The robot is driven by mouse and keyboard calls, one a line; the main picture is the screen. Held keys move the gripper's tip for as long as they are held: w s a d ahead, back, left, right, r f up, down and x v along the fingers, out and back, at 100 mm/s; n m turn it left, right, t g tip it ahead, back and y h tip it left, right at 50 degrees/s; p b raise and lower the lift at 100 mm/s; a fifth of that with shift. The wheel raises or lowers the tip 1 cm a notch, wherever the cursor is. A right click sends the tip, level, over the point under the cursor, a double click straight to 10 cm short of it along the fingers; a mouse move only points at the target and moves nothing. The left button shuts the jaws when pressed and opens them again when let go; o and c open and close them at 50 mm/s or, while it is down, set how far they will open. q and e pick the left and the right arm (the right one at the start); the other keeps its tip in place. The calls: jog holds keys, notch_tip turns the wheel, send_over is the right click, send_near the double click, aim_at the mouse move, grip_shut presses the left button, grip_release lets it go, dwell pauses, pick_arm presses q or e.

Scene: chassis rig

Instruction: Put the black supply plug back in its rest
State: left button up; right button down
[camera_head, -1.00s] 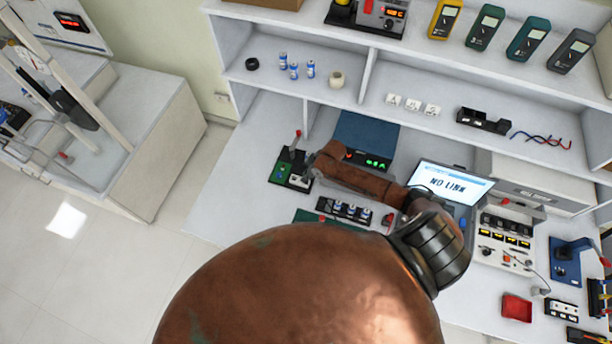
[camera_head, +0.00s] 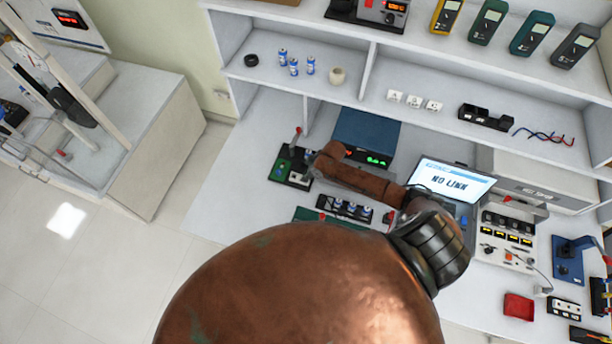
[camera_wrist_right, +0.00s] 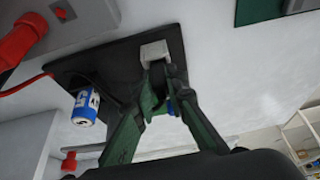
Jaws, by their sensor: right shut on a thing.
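My right gripper (camera_head: 308,163) reaches from the right to a small dark board (camera_head: 282,172) with a green part, at the bench's left. In the right wrist view the dark green fingers (camera_wrist_right: 160,85) are closed together over a black base plate (camera_wrist_right: 115,55), against a light grey block (camera_wrist_right: 155,51). A dark piece between the fingertips seems to be the black supply plug; it is mostly hidden by the fingers. I cannot tell whether it is seated in a rest. My left gripper is out of view.
A red-tipped lever (camera_head: 297,134) rises behind the board. A blue box (camera_head: 367,132), laptop (camera_head: 450,182) and cell holder (camera_head: 345,208) are close. My arm hides the front bench.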

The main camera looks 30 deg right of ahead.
jog(key=c, duration=1.8)
grip_release()
jog(key=shift+f, duration=0.1)
jog(key=shift+c, duration=0.2)
jog(key=v, duration=1.2)
